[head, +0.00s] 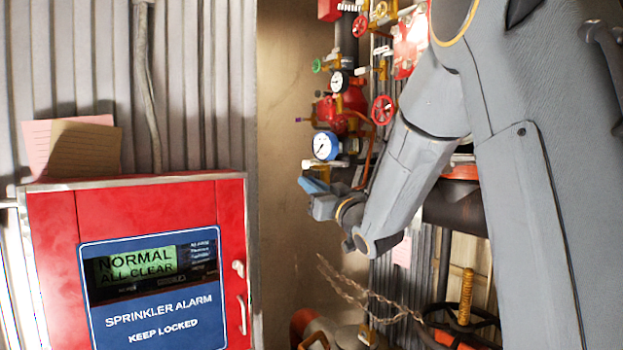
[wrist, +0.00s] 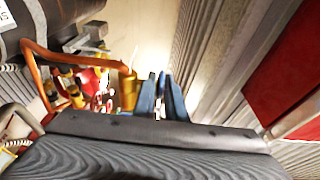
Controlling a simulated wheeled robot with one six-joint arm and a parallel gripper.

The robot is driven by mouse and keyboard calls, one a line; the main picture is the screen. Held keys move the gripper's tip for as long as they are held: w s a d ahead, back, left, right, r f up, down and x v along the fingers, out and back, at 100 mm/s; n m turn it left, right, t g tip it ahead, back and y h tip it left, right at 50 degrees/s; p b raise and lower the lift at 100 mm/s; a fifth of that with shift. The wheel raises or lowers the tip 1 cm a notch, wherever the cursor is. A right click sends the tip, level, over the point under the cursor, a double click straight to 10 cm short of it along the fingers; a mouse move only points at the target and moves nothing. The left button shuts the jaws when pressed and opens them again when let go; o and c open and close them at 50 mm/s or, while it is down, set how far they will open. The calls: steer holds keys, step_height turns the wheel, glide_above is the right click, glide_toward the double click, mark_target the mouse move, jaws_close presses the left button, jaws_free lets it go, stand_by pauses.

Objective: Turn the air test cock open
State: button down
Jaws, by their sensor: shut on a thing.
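My gripper (head: 313,186) reaches up from below left of the red valve assembly, under the blue-rimmed gauge. In the wrist view its blue fingers (wrist: 162,92) are close together with a narrow gap. A brass fitting (wrist: 130,90), which looks like the air test cock, stands just left of the fingers, at the end of a copper pipe (wrist: 68,55). The fingers are shut on what seems to be its handle, which they mostly hide. In the head view a small pale lever (head: 310,163) shows just above the fingers. I cannot tell how far the cock is turned.
The blue-rimmed gauge (head: 325,146), a smaller gauge (head: 338,82) and red handwheels (head: 382,110) crowd the area above my gripper. A red sprinkler alarm cabinet (head: 140,195) stands at left. Chain (head: 350,285) and a large valve with a brass stem (head: 466,295) are below.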

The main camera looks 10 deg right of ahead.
steer(key=g+p, duration=0.1)
steer(key=p, duration=0.1)
steer(key=g+p, duration=0.1)
steer(key=p, duration=0.2)
steer(key=shift+r+g+h+p, duration=0.3)
steer(key=shift+r+h, duration=0.05)
steer(key=shift+h, duration=0.05)
steer(key=g+p, duration=0.2)
steer(key=p, duration=0.1)
steer(key=shift+f+h+p, duration=0.1)
steer(key=shift+h+p, duration=0.2)
steer(key=shift+p, duration=0.05)
steer(key=shift+w+f+g+h+p, duration=0.1)
steer(key=shift+f+g+h+p, duration=0.15)
steer(key=shift+g+p, duration=0.55)
steer(key=shift+g+h, duration=0.25)
steer(key=shift+g, duration=0.45)
steer(key=shift+f+g, duration=0.1)
steer(key=shift+g, duration=0.5)
steer(key=c, duration=2.1)
jaws_free()
